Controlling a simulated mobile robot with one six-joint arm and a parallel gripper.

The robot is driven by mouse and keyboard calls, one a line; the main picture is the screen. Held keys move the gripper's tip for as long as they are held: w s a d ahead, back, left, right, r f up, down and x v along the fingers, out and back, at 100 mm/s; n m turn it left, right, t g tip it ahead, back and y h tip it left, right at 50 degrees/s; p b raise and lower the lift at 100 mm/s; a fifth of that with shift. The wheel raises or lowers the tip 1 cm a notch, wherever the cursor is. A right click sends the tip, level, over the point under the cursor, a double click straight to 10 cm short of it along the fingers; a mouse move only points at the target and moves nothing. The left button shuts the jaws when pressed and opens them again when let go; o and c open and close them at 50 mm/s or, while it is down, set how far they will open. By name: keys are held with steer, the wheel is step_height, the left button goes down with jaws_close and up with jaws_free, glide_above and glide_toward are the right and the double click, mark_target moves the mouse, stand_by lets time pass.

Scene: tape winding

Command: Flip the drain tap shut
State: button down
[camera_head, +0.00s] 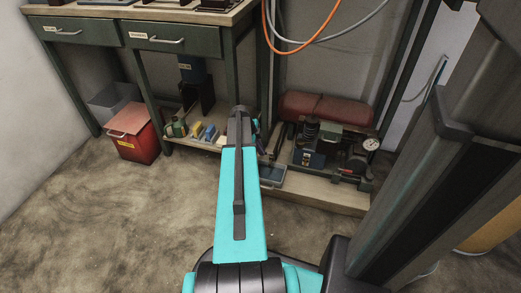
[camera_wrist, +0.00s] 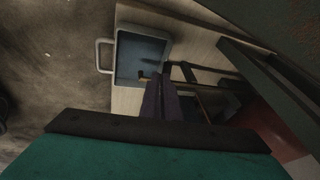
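In the wrist view my gripper (camera_wrist: 163,78) has its two dark fingers side by side with no clear gap, and they look shut. Their tips are over the right part of a blue-grey tray (camera_wrist: 128,62) with a pale handle. A small brass-coloured piece, perhaps the drain tap (camera_wrist: 144,76), shows just left of the fingertips; whether they touch cannot be told. The tap cannot be made out in the head view. There my turquoise arm reaches towards the machine (camera_head: 322,150) with a red tank (camera_head: 325,108), and hides most of the gripper.
The machine stands on a low wooden platform (camera_head: 325,199). The tray (camera_head: 271,175) sits at its left end. A workbench (camera_head: 175,38) with a lower shelf and a red bin (camera_head: 133,135) stand to the left. An orange hose (camera_head: 284,48) hangs above. The floor in front is clear.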

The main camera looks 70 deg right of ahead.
steer(key=s+a+p+v, duration=0.1)
steer(key=p+v, duration=0.4)
steer(key=v, duration=0.8)
steer(key=shift+a+r+p, duration=0.25)
steer(key=shift+a+p, duration=0.05)
steer(key=shift+a, duration=0.05)
steer(key=shift+s, duration=0.1)
steer(key=w+a+f+n+y, duration=0.1)
steer(key=w+a+f+n, duration=0.45)
steer(key=a, duration=0.55)
steer(key=w+a+f+n, duration=0.5)
steer(key=a+f, duration=0.1)
steer(key=a, duration=0.4)
steer(key=w+a+f+n+y, duration=0.1)
steer(key=w+a+f+n, duration=0.45)
steer(key=a, duration=0.55)
steer(key=s+a+f+n, duration=0.3)
steer(key=a+n, duration=0.3)
steer(key=a, duration=0.4)
steer(key=s+a+f+n+g, duration=0.1)
steer(key=s+a+f+n, duration=0.3)
steer(key=a, duration=0.6)
steer(key=s+a+f+n, duration=0.4)
steer(key=s+a+n, duration=0.2)
steer(key=a, duration=0.5)
steer(key=shift+s+n+g+y, duration=0.3)
steer(key=shift+n+g+y, duration=0.1)
steer(key=shift+n, duration=0.6)
